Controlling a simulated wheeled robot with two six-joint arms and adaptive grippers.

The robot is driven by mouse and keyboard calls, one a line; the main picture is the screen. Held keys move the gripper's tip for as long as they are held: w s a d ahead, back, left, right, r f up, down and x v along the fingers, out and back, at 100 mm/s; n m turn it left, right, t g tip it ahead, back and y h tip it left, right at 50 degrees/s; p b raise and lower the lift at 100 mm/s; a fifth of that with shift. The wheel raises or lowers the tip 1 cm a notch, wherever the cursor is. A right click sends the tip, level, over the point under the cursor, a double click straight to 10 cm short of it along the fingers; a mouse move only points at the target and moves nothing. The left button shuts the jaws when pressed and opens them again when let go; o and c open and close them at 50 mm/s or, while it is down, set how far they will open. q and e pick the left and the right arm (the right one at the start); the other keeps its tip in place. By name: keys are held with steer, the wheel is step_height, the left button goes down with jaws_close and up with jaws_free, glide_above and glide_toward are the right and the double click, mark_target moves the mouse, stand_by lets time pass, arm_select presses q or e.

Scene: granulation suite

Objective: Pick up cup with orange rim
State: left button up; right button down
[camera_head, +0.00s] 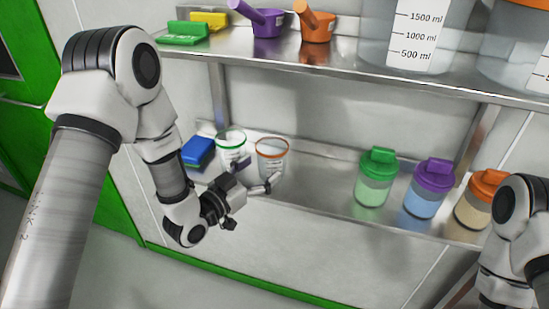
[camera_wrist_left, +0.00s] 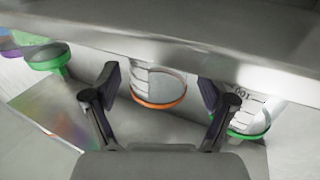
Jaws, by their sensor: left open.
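The clear cup with the orange rim (camera_head: 272,149) stands upright on the lower metal shelf, right of a similar cup with a green rim (camera_head: 230,140). My left gripper (camera_head: 257,175) is open in front of the orange-rimmed cup. In the left wrist view, which looks upside down, the orange-rimmed cup (camera_wrist_left: 158,88) shows between the spread fingers of the left gripper (camera_wrist_left: 160,84). I cannot tell if either finger touches it. The green-rimmed cup (camera_wrist_left: 248,122) is beside one finger there. My right gripper is out of view; only part of the right arm shows.
A blue block (camera_head: 198,152) lies left of the cups. Jars with green (camera_head: 376,170), purple (camera_head: 432,177) and orange (camera_head: 485,188) lids stand farther right. The upper shelf (camera_head: 290,56) overhangs, holding scoops and large containers. The lower shelf between cups and jars is clear.

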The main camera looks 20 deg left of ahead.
mark_target(263, 168)
arm_select(q)
steer(key=p+x, duration=0.1)
steer(key=x, duration=0.4)
steer(key=shift+s+f, duration=0.1)
steer(key=shift+f, duration=0.2)
steer(key=shift+a, duration=0.1)
steer(key=shift+s, duration=0.15)
steer(key=c, duration=0.4)
steer(key=shift+r, duration=0.2)
steer(key=c, duration=0.5)
steer(key=shift+o, duration=0.2)
steer(key=shift+f, duration=0.1)
